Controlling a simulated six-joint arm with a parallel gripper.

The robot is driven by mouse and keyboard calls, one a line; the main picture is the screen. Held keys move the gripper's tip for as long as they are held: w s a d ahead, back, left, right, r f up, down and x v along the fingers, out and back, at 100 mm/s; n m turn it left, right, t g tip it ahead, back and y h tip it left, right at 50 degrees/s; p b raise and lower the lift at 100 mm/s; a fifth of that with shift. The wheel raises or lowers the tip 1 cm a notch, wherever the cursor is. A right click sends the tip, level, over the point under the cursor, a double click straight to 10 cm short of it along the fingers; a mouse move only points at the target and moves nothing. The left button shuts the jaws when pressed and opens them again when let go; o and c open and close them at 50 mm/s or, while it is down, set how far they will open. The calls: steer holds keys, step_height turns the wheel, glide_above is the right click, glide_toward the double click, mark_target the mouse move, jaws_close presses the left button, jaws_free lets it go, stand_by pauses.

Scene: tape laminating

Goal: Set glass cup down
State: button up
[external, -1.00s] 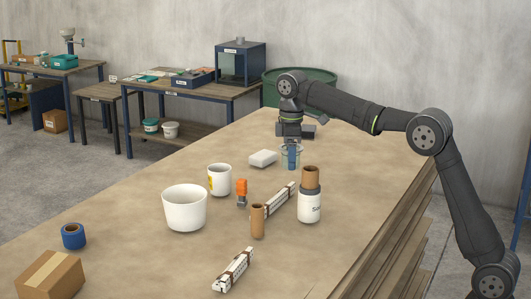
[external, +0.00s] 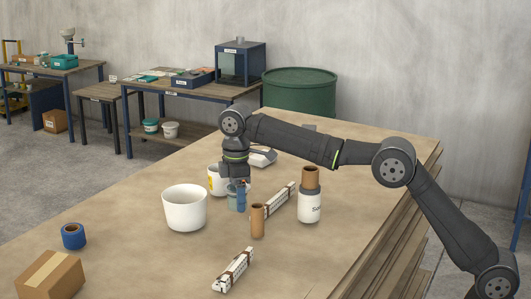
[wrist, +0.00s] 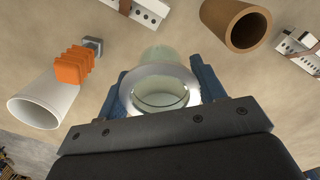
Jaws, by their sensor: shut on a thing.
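My gripper (external: 241,188) points down over the middle of the table, its blue fingers shut on the clear, greenish glass cup (external: 234,203). In the wrist view the cup (wrist: 160,58) sits between both fingers, its round rim facing the camera. The cup looks upright and low over the wooden table (external: 130,225); I cannot tell whether its base touches the wood. In the external view, the orange ribbed piece is hidden by the gripper and cup; the wrist view shows it (wrist: 74,66) to their left.
A white mug (external: 215,181) and a white bowl (external: 184,208) stand left of the cup. A cardboard tube (external: 257,221), a strapped white strip (external: 281,198) and a white jar (external: 310,205) stand close on the right. Bare table lies in front of the bowl.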

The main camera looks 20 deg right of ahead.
steer(key=shift+a+f, duration=0.15)
steer(key=shift+f, duration=1.95)
steer(key=shift+s+f, duration=0.1)
steer(key=o, duration=1)
step_height(320, 180, up, 7)
steer(key=shift+f, duration=0.1)
steer(key=shift+r, duration=0.5)
steer(key=shift+c, duration=1.2)
